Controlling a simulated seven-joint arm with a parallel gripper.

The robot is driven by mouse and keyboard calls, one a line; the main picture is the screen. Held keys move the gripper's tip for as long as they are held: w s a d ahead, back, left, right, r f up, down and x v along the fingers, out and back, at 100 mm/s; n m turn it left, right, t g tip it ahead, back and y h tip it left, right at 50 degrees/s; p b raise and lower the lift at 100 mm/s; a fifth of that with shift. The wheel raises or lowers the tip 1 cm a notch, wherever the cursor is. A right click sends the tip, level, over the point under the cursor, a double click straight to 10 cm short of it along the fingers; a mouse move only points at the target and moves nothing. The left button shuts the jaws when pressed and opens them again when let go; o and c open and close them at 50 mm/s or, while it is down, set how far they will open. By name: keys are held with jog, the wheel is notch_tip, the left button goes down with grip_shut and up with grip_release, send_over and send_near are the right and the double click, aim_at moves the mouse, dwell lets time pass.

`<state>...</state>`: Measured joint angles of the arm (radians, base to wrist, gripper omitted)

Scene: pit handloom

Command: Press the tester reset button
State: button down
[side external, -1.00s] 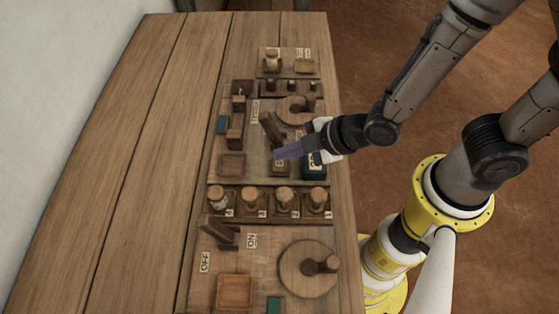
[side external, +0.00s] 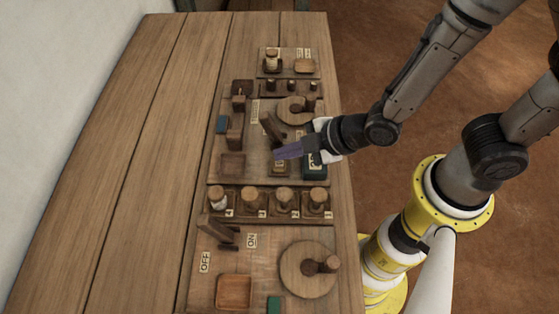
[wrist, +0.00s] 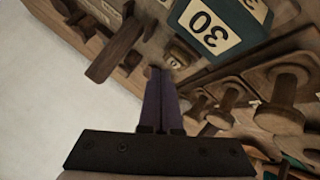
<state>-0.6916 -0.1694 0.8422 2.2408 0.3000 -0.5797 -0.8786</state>
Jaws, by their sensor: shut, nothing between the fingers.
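My gripper (side external: 276,154) is shut and empty, its purple fingers held over the middle panel in the side external view. In the wrist view my gripper (wrist: 154,72) points at a small wooden piece (wrist: 180,50) with a pale label, just beyond the fingertips. This piece may be the reset button; its lettering is unreadable. In the side external view a small labelled wooden block (side external: 279,170) sits just below the fingers, partly covered. Whether the fingertips touch it I cannot tell. A dark green box (side external: 313,165) stands right of it; its label reads 30 in the wrist view (wrist: 215,25).
A tilted wooden lever (side external: 271,127) stands close behind the fingers. Several round knobs (side external: 285,197) line a row in front. A lever with ON and OFF labels (side external: 218,232) and a round crank disc (side external: 308,269) are nearer. The table's left side (side external: 140,150) is clear.

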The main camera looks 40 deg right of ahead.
aim_at(286, 164)
jog(key=shift+f, duration=0.1)
jog(key=shift+f, duration=0.3)
jog(key=shift+f, duration=0.6)
dwell(0.8)
jog(key=shift+r, duration=1)
jog(key=shift+r, duration=0.1)
jog(key=shift+r, duration=2.45)
